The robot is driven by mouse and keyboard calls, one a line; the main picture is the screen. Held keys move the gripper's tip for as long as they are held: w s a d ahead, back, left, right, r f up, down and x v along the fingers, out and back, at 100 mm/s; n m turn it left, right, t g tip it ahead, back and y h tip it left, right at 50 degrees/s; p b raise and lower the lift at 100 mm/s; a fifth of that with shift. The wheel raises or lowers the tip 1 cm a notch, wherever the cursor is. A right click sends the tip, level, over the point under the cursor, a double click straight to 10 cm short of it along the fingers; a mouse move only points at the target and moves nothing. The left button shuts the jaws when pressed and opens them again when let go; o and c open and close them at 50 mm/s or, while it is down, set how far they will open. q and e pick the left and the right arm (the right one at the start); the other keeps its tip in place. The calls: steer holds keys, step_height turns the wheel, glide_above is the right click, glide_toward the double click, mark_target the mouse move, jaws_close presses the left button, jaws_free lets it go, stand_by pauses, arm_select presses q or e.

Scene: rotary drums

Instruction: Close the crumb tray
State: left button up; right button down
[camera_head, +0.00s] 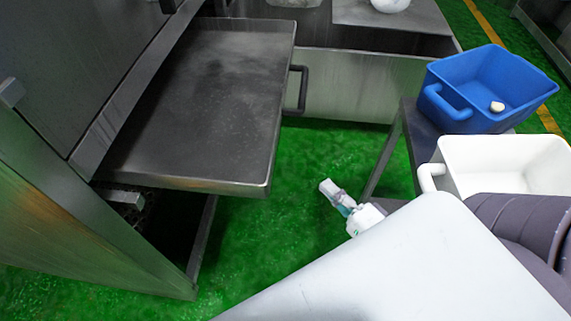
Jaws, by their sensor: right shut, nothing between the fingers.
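The crumb tray (200,100) is a flat metal tray with a low rim. It sticks out of the steel machine at the left, over the green floor, with its outer edge facing right. My right gripper (328,187) is shut and empty. In the picture it is to the right of the tray's near right corner, with a gap of green floor between them. Its height relative to the tray is hard to tell. My left gripper is not in view.
A blue bin (464,112) with a small pale piece inside and a white bin (505,158) stand at the right, the blue one on a dark stand (424,135). Green floor lies between.

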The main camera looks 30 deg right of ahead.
glide_toward(275, 152)
steer(key=w+d, duration=0.2)
steer(key=w, duration=0.2)
steer(key=shift+w+a, duration=0.75)
steer(key=shift+a, duration=0.25)
steer(key=shift+w+a, duration=0.3)
steer(key=shift+a, duration=0.2)
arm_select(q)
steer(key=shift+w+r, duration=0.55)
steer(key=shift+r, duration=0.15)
